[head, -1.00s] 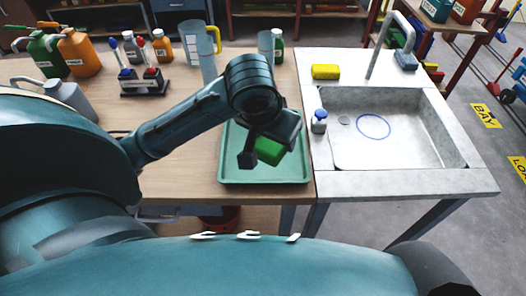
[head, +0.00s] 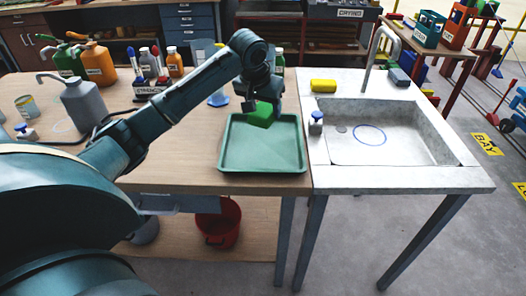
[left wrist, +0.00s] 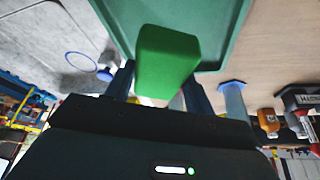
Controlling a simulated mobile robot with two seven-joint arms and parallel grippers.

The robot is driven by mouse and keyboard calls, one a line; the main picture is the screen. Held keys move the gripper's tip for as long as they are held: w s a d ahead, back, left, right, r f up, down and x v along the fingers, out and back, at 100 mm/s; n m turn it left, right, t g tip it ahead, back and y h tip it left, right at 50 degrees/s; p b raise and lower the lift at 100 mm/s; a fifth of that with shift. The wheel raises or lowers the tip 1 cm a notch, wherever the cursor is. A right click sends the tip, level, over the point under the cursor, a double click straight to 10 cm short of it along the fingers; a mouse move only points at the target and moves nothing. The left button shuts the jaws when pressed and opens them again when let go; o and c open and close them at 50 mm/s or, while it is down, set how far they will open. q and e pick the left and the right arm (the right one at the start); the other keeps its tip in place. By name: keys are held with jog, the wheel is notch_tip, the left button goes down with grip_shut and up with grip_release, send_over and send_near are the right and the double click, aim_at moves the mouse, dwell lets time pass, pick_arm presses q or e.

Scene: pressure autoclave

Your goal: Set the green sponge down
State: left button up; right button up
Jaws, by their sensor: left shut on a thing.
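The green sponge (head: 260,115) is held in my left gripper (head: 262,108), above the far part of the green tray (head: 262,163). In the left wrist view the sponge (left wrist: 167,62) sits between the two fingers of my left gripper (left wrist: 155,85), with the tray (left wrist: 225,35) behind it. The gripper is shut on the sponge. The sponge looks clear of the tray floor, though the exact gap is hard to tell. The tray's visible floor is bare. My right gripper is not in view.
A sink (head: 385,140) with a tap stands right of the tray. A yellow sponge (head: 323,86) lies on its back edge, and a small blue-capped bottle (head: 316,123) stands at its left edge. Several bottles and a grey jug (head: 85,103) stand left on the bench. A red bucket (head: 218,222) is below.

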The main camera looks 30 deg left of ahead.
aim_at(255, 114)
pick_arm(q)
jog(key=f, duration=0.1)
jog(key=a+f, duration=0.1)
jog(key=f, duration=0.2)
jog(key=shift+w+a+f, duration=0.1)
jog(key=shift+w+a, duration=0.05)
jog(key=shift+w, duration=0.2)
jog(key=shift+f, duration=2.85)
jog(key=shift+f, duration=0.1)
jog(key=o, duration=0.9)
jog(key=v, duration=1.2)
